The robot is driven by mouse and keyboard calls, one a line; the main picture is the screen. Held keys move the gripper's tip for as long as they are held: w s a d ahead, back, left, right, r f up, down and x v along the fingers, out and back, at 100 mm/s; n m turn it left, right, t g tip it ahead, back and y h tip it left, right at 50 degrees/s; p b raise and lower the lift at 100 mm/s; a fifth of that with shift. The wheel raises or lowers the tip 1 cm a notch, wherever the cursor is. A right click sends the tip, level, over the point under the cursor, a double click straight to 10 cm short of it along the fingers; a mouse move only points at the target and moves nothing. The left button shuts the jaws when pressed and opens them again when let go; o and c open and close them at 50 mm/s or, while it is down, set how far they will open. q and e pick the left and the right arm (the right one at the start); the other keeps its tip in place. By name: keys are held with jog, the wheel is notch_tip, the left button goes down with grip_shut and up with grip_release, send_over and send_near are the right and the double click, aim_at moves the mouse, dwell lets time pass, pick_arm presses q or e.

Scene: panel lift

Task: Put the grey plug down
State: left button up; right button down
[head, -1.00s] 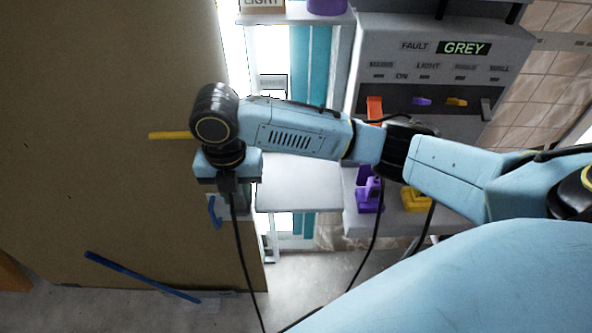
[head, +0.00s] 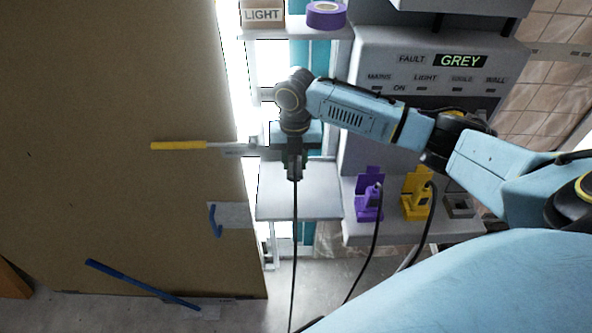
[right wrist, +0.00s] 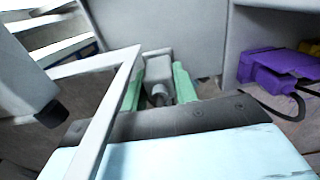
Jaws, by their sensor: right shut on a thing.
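My right gripper (head: 295,172) is shut on the grey plug, in front of and above the small pale shelf (head: 298,204). In the right wrist view the grey plug (right wrist: 158,72) sits between the green fingertips (right wrist: 158,88). In the head view the plug is mostly hidden by the gripper, and its black cable (head: 294,250) hangs straight down. I cannot tell whether the plug touches the shelf. An empty grey holder (head: 460,206) stands at the right end of the lower ledge. My left gripper is not in view.
A purple plug unit (head: 369,204) and a yellow one (head: 416,196) stand on the ledge, with cables hanging. A fault panel (head: 425,62) reads GREY. A large brown board (head: 110,100) fills the left, with a yellow-handled tool (head: 178,145) before it. The pale shelf looks clear.

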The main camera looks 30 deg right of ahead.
aim_at(296, 172)
jog(key=shift+d+f, duration=0.15)
jog(key=shift+f, duration=2.05)
jog(key=shift+f, duration=0.15)
jog(key=c, duration=1.1)
grip_release()
notch_tip(296, 172, up, 8)
jog(key=shift+f, duration=0.1)
